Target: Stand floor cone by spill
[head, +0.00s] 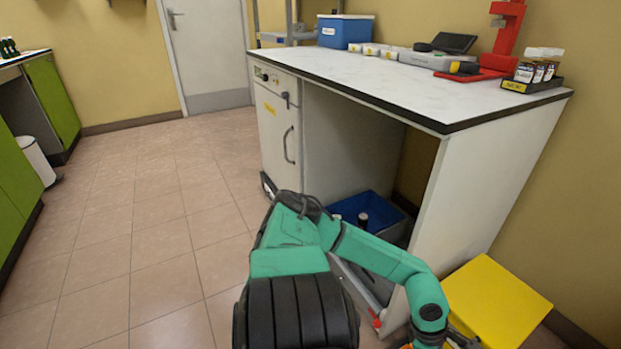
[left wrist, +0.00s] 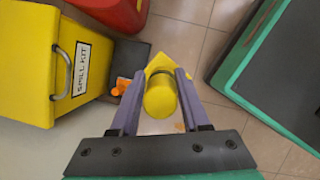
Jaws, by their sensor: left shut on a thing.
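A yellow cone (left wrist: 160,100) with a dark band shows in the left wrist view, between the fingers of my left gripper (left wrist: 161,75). The gripper is shut on it. A yellow angular part, probably its base, shows beyond the rounded end. I cannot tell whether the cone touches the floor. In the head view my left arm reaches toward the lower right, and the cone cannot be made out there. My right gripper is in neither view. No spill can be made out clearly.
A yellow spill kit box (left wrist: 30,65) with a handle stands left of the gripper; its lid (head: 495,300) shows beside the bench (head: 400,80). A small orange thing (left wrist: 120,87) and a red container (left wrist: 115,10) are near it. Open tiled floor (head: 150,230) lies left.

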